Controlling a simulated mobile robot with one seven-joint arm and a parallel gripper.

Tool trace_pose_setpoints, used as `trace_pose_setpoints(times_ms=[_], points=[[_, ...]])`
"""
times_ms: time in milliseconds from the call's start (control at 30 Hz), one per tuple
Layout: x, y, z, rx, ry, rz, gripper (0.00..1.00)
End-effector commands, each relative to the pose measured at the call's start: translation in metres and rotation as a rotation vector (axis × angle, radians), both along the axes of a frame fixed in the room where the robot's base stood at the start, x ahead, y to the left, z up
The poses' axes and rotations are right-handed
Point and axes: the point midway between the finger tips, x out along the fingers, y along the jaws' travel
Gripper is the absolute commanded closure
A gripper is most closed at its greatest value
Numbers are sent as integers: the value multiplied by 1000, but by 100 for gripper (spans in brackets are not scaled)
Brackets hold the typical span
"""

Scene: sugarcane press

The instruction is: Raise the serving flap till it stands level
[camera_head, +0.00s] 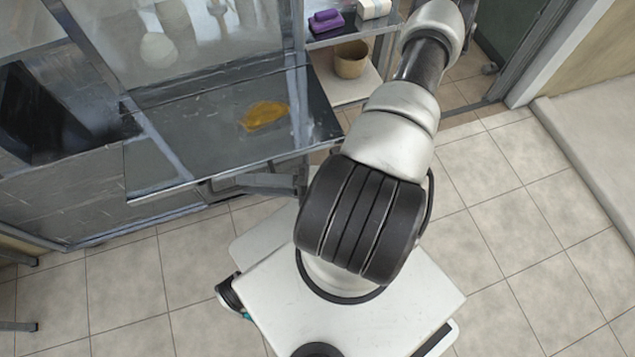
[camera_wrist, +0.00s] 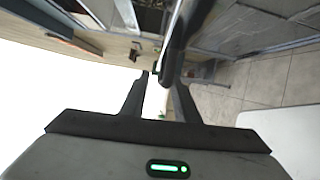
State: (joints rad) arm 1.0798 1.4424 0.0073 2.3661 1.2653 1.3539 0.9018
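The serving flap (camera_head: 205,140) is a dark grey metal panel on the front of the stall, at the left of the head view. It stands out from the stall over the floor and looks near level; its exact tilt I cannot tell. A metal support arm (camera_head: 262,184) shows under it. My gripper is out of the head view. In the wrist view my gripper (camera_wrist: 163,80) has its two fingers apart. A dark bar (camera_wrist: 184,38), perhaps the flap seen edge-on, runs down to the fingertips. Whether it touches a finger I cannot tell.
A yellow patch (camera_head: 264,115) lies on the dark panel. Shelves to its right hold a purple item (camera_head: 326,21), a white box (camera_head: 374,8) and a tan pot (camera_head: 350,60). A pale raised slab (camera_head: 595,140) lies at the right. The tiled floor (camera_head: 510,230) between is clear.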

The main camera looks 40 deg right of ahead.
Motion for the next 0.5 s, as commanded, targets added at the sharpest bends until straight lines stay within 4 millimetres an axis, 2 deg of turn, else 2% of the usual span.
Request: trace_pose_setpoints(times_ms=[500], points=[[-78, -93, -4, -2, -1, -3, 72]])
